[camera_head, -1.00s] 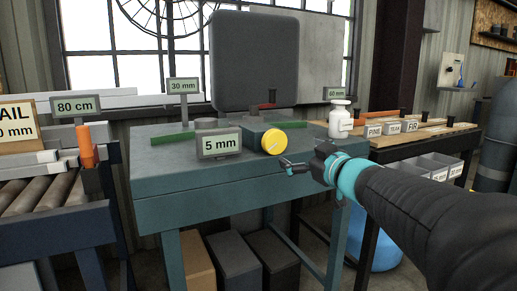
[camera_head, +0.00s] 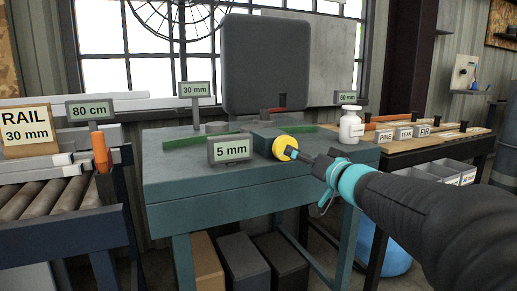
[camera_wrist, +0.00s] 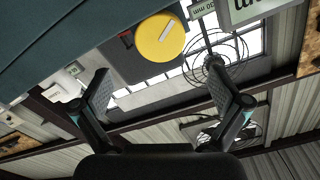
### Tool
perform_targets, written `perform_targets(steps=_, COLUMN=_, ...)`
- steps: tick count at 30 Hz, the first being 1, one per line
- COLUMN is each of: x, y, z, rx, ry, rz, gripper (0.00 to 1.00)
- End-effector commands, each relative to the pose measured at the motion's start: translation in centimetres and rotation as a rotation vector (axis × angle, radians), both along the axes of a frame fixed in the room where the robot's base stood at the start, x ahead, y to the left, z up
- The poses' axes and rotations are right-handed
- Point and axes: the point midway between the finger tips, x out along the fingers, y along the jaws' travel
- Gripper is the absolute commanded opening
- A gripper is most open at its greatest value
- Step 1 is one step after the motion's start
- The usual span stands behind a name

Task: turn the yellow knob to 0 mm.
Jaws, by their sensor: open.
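The yellow knob (camera_head: 284,148) sits on the front of a dark box (camera_head: 262,138) on the teal workbench. In the wrist view the knob (camera_wrist: 158,40) is a round yellow disc with a pale bar across its face, ahead of the fingers. A sign (camera_head: 231,149) beside it reads 5 mm. My gripper (camera_head: 308,158) is just right of the knob in the head view, its tip overlapping the knob's edge. In the wrist view the gripper (camera_wrist: 168,100) is open, with the fingers wide apart and nothing between them. Whether it touches the knob is unclear.
The teal workbench (camera_head: 215,183) carries a 30 mm sign (camera_head: 195,89), a green bar (camera_head: 207,140) and a white bottle (camera_head: 351,126). A roller rack (camera_head: 55,190) stands left. A wooden-topped table (camera_head: 420,150) with labelled blocks stands right.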

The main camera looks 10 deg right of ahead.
Motion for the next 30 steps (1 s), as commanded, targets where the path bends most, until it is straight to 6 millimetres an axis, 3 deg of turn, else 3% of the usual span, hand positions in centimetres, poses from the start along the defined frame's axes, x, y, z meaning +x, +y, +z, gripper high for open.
perform_targets(steps=9, x=5.7, y=2.0, z=-0.1, rx=0.000, ry=0.001, rz=0.004, gripper=0.99)
perform_targets(steps=15, x=8.0, y=2.7, z=-0.1, rx=-0.001, ry=0.000, rz=0.002, gripper=0.99)
perform_targets(steps=29, x=9.0, y=3.0, z=0.0, rx=-0.001, ry=0.000, rz=0.000, gripper=0.99)
perform_targets(steps=30, x=9.0, y=3.0, z=0.0, rx=-0.001, ry=0.000, rz=0.000, gripper=0.89)
